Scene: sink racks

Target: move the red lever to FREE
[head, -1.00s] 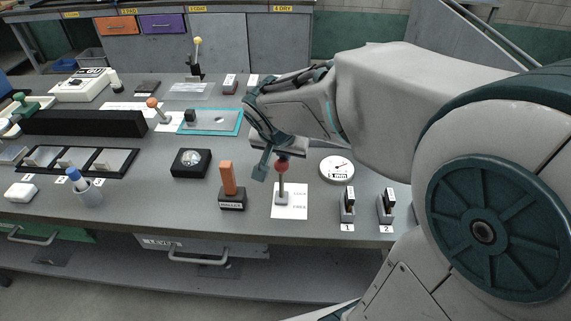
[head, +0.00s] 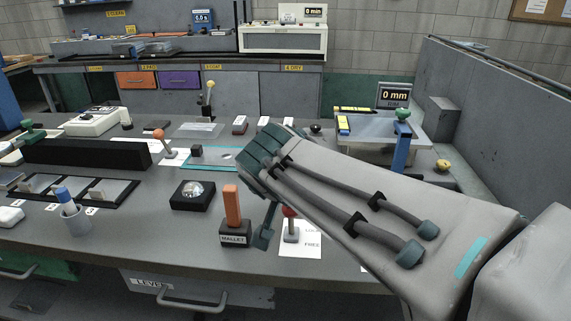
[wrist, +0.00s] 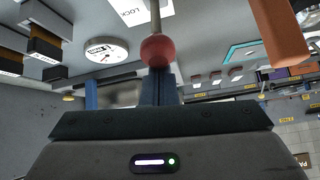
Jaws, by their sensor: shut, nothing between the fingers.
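The red lever (head: 291,229) has a thin shaft and a red ball top. It stands about upright on a white sheet (head: 301,249) marked LOCK farther back and FREE nearer the front. My arm partly hides the ball in the head view. My gripper (head: 264,238) is shut and empty, its fingers pointing down just left of the lever. In the wrist view the ball of the red lever (wrist: 158,51) appears in front of my shut fingers (wrist: 160,88). I cannot tell whether they touch.
An orange-handled mallet (head: 233,207) stands close on the left. A black box with a silver dome (head: 193,193) lies farther left.

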